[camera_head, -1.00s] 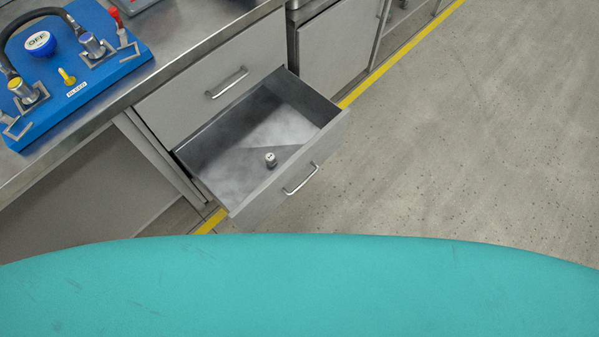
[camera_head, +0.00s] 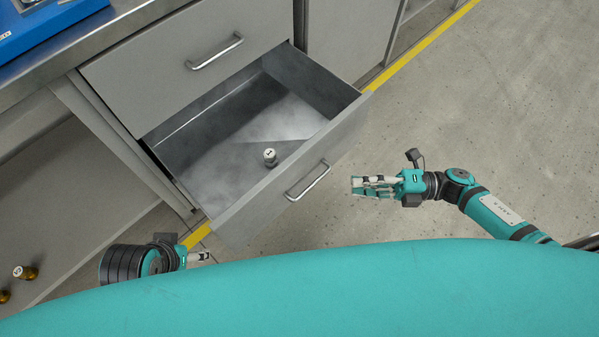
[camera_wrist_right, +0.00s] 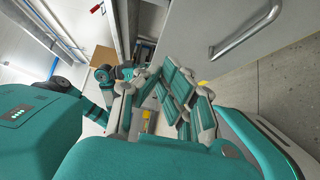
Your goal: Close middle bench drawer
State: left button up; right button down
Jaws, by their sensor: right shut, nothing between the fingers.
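The open bench drawer (camera_head: 342,137) is pulled far out, below a closed drawer (camera_head: 150,85). Its bar handle (camera_head: 308,181) is on the front panel; a bar handle also shows in the right wrist view (camera_wrist_right: 247,32). A small weight-like metal piece (camera_head: 270,157) stands inside the drawer. My right gripper (camera_head: 356,187) is shut and empty, to the right of the handle and apart from it, fingers pointing left. My left gripper (camera_head: 206,256) is low at the left, near the drawer's lower corner, partly hidden by my teal body; its jaws are unclear.
The steel bench top (camera_head: 95,50) with a blue panel (camera_head: 25,30) is at upper left. Small brass pieces (camera_head: 26,272) are at lower left. A yellow floor line (camera_head: 425,45) runs along the cabinets. The floor (camera_head: 500,120) to the right is clear.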

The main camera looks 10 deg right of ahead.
jog(key=shift+w+a+r, duration=0.1)
jog(key=shift+w+a, duration=0.65)
jog(key=shift+a, duration=1.3)
jog(key=shift+w+a+f, duration=0.1)
jog(key=shift+w+a, duration=0.65)
jog(key=shift+a, duration=1.3)
jog(key=shift+w+a+r, duration=0.1)
jog(key=shift+w+a, duration=0.65)
jog(key=shift+a, duration=1.3)
jog(key=shift+b, duration=0.3)
